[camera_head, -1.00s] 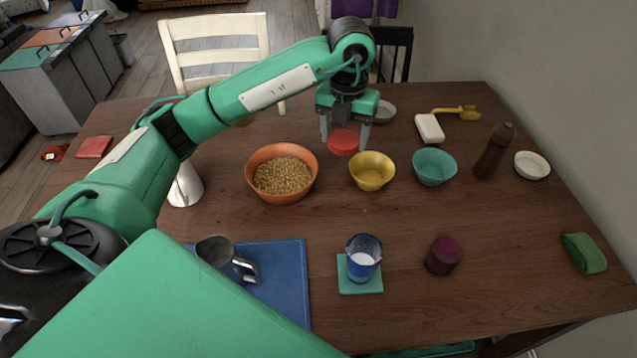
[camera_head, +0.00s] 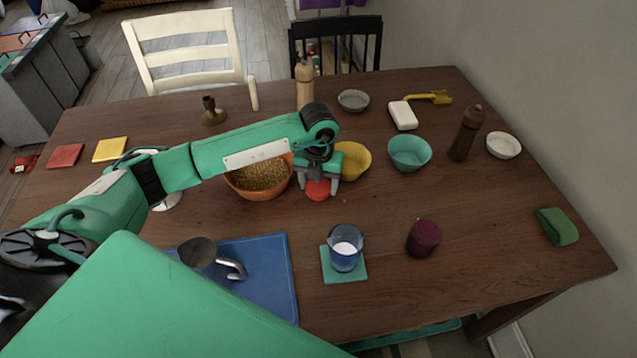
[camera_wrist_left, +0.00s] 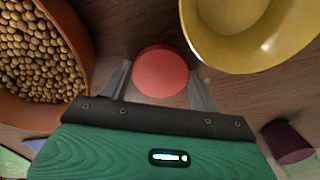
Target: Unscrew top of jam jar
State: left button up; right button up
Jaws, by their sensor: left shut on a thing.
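My left gripper (camera_head: 318,188) is shut on a round red lid (camera_head: 319,190) and holds it by its sides, in front of the gap between the orange and yellow bowls. In the left wrist view the red lid (camera_wrist_left: 161,72) sits between the two fingers, with wood beyond it. A dark maroon cylinder (camera_head: 424,238), which looks like the jam jar without a lid, stands upright to the right of the gripper and nearer the front edge. It also shows in the left wrist view (camera_wrist_left: 288,141), apart from the gripper. My right gripper is not in view.
An orange bowl of grains (camera_head: 262,177), a yellow bowl (camera_head: 352,161) and a teal bowl (camera_head: 409,153) stand behind. A blue cup (camera_head: 346,248) stands on a teal coaster left of the maroon jar. A brown bottle (camera_head: 467,133) stands right. The table around the jar is clear.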

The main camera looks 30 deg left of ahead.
pick_arm(q)
jog(key=shift+f, duration=0.25)
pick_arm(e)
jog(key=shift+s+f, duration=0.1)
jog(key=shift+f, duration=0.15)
pick_arm(q)
jog(key=shift+f, duration=0.1)
